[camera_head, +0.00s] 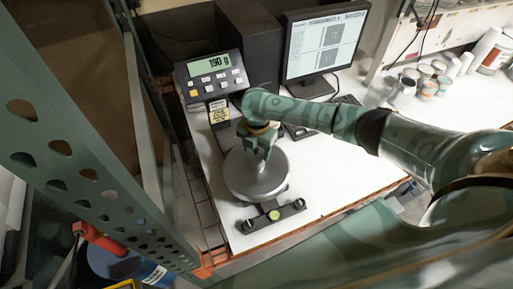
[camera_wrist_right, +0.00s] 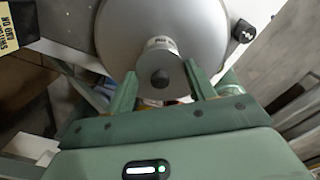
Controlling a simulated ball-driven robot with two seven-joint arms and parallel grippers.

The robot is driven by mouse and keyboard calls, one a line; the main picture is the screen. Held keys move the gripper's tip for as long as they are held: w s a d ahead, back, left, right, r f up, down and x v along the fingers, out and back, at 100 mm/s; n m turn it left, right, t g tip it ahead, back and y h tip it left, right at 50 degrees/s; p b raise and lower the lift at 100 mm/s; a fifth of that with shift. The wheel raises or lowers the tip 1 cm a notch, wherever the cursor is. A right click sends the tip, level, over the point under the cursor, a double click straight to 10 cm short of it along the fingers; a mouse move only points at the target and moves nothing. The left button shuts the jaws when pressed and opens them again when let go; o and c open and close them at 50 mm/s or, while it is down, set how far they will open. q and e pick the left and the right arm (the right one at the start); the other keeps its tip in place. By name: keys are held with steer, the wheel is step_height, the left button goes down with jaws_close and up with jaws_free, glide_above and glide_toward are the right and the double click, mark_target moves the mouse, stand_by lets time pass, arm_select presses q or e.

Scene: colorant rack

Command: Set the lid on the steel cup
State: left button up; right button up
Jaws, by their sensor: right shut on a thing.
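My right gripper (camera_head: 260,152) points down over the round pan of the scale. In the right wrist view its two fingers (camera_wrist_right: 162,88) flank a small pale grey cylinder, the steel cup (camera_wrist_right: 160,48), with a little dark marking on its side. A dark round knob, part of the lid (camera_wrist_right: 160,78), faces the camera between the fingers. The gripper is shut on the lid; whether the lid touches the cup's rim cannot be told. My left gripper is not in view.
The scale's display (camera_head: 211,66) reads 190 g; its silver pan (camera_head: 250,190) stands on the white bench. A monitor (camera_head: 325,42) and keyboard are behind. Several small cups (camera_head: 430,80) stand at the back right. A perforated green rack upright (camera_head: 60,130) rises at left.

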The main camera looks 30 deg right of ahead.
steer(key=shift+f, duration=0.5)
stand_by(0.3)
steer(key=o, duration=1.1)
steer(key=shift+c, duration=0.2)
steer(key=shift+r, duration=0.1)
step_height(320, 180, up, 16)
steer(key=p, duration=0.1)
steer(key=shift+p, duration=0.4)
steer(key=shift+s, duration=0.15)
